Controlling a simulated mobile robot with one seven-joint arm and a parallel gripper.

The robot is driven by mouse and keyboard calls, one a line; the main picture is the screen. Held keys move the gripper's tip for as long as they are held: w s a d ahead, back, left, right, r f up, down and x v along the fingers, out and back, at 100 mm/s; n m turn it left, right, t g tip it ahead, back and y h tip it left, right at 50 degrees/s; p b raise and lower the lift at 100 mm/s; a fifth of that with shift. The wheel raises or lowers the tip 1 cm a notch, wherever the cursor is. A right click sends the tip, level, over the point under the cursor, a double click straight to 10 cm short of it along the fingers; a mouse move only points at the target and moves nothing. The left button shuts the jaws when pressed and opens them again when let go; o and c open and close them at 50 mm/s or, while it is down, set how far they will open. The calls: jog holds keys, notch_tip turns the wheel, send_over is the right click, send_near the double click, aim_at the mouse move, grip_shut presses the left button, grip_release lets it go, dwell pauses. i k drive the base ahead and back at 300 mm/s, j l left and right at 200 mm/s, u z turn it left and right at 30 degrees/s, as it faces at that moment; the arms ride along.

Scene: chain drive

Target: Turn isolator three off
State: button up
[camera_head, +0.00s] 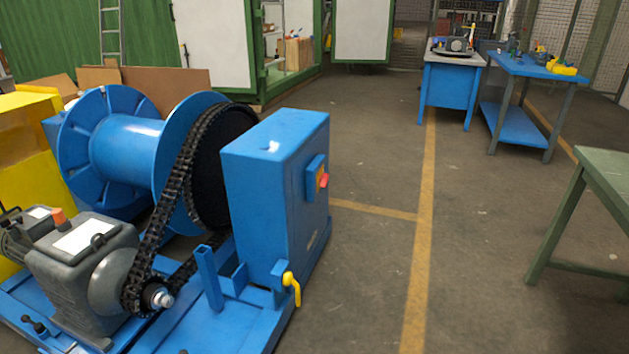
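A blue switch box (315,177) with a red handle (323,181) on a yellow plate is fixed to the right side of a tall blue housing (268,185). It looks like an isolator, but I see it at a steep angle. I cannot read a number or tell its on or off position. A bent yellow lever (292,288) sits low at the housing's front corner. No isolator marked three can be made out. My gripper is not in this view.
A black chain (172,205) runs from a motor unit (85,260) to a big blue drum (125,150). Clear floor (375,270) with yellow lines lies right of the housing. A green table (600,170) stands at the right edge; blue workbenches (450,92) stand behind.

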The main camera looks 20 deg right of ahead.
aim_at(324, 179)
jog(key=i+l, duration=0.2)
jog(key=l, duration=0.25)
jog(key=i+l, duration=0.2)
jog(key=l, duration=0.25)
jog(key=i+l+z, duration=0.1)
jog(key=l, duration=0.35)
jog(key=i+l, duration=0.25)
jog(key=l, duration=0.15)
jog(key=i+l, duration=0.25)
jog(key=l, duration=0.2)
jog(key=i+l+z, duration=0.1)
jog(key=l, duration=0.3)
jog(key=i+l, duration=0.3)
jog(key=l, duration=0.15)
jog(key=i+l, duration=0.2)
jog(key=l, duration=0.2)
